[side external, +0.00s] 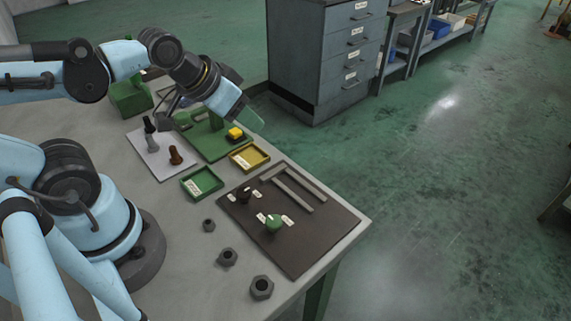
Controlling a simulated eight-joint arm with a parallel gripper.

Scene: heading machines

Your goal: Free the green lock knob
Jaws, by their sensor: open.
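The green lock knob (273,223) stands on the dark board (313,238) near the table's front right corner, with small white labels beside it. A smaller dark knob (244,195) sits on the same board, behind and to the left. My gripper (244,113) is open, above the green machine base at the back of the table. It is well apart from the green knob and behind it. Its fingertips are small and partly hard to make out. Whether the knob is turned to a locked or free position cannot be told.
Dark grey bars (294,188) lie on the board's back part. A green tray (202,183), a yellow tray (250,157) and a yellow block (235,134) are behind it. Several hex nuts (228,257) lie left of the board.

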